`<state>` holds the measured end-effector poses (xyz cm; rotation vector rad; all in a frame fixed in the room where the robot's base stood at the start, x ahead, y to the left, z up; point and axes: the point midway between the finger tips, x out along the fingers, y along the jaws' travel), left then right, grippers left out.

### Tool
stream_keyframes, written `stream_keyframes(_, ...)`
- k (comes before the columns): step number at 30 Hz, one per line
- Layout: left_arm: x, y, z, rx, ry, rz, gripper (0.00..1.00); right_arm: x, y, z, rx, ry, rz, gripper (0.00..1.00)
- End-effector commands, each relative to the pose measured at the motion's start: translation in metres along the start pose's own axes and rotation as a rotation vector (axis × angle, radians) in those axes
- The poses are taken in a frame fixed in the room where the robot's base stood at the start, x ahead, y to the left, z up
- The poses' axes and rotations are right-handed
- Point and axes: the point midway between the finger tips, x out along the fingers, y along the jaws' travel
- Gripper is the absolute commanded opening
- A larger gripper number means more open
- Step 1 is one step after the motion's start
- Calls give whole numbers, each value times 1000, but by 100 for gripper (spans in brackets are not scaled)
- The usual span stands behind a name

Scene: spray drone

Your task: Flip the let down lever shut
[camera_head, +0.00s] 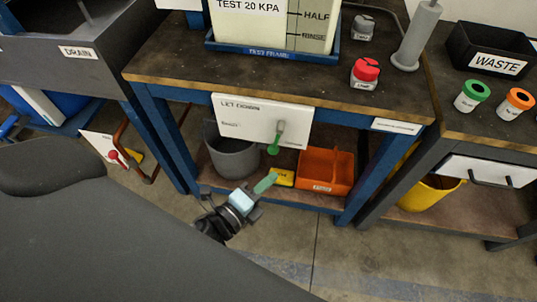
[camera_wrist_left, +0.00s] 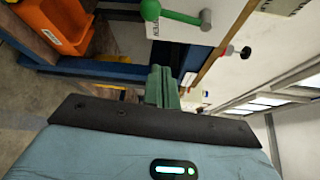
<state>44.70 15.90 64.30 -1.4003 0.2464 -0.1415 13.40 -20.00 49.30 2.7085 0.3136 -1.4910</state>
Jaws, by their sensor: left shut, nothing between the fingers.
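The let down lever is a grey pivot with a green handle (camera_head: 273,148) on a white "LET DOWN" panel (camera_head: 245,121) at the front of the blue bench. In the head view the handle hangs down and slightly left from its pivot. The green handle also shows at the top of the left wrist view (camera_wrist_left: 180,17). My left gripper (camera_head: 272,178) is below the lever and apart from it, its green fingers together and empty. The closed fingers show in the left wrist view (camera_wrist_left: 160,85). My right gripper is not in view.
A grey bucket (camera_head: 232,160), a yellow item (camera_head: 284,178) and an orange bin (camera_head: 325,172) sit on the lower shelf behind the gripper. The bench top carries a tank in a blue frame (camera_head: 270,52) and a red-capped bottle (camera_head: 365,74). Floor in front is clear.

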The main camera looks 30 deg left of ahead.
Motion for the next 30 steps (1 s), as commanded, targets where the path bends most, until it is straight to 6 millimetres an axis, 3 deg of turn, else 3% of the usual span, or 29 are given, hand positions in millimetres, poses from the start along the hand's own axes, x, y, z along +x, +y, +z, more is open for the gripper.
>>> stream_keyframes(16, 92, -1, 0, 1, 0, -1, 0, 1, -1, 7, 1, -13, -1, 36)
stream_keyframes(22, 78, 0, 28, 3, 0, 1, 0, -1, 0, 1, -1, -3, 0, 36)
stream_keyframes(30, 74, 0, 38, 0, 0, 0, 0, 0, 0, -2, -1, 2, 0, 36)
